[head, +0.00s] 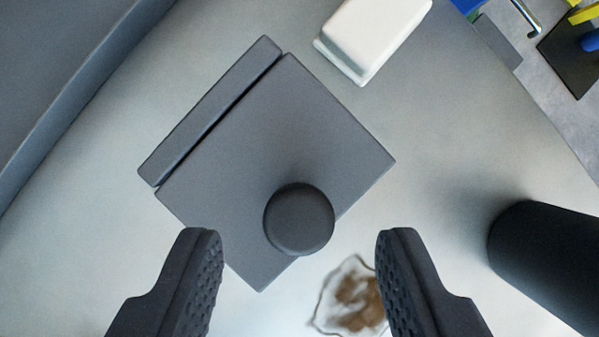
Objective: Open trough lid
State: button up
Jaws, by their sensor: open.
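The trough lid (262,150) is a dark grey square plate, seen from above and turned like a diamond. A round dark knob (299,219) stands near its lower right edge. A narrow dark bar (212,112) runs along its upper left edge with a thin gap between. The lid looks closed, and what is under it is hidden. My gripper (300,248) is open, with one finger at the lower left and one at the lower right. The knob shows between and slightly above the fingertips, and nothing is held.
A white block-like container (372,35) lies at the top. A brown-stained patch with a ragged outline (352,300) shows beside the right finger. A black cylinder (548,262) stands at the right. Grey surface (440,120) right of the lid is clear. Blue and yellow items show at the top right.

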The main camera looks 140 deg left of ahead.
jog(key=shift+x, duration=1.05)
jog(key=shift+c, duration=0.3)
grip_shut()
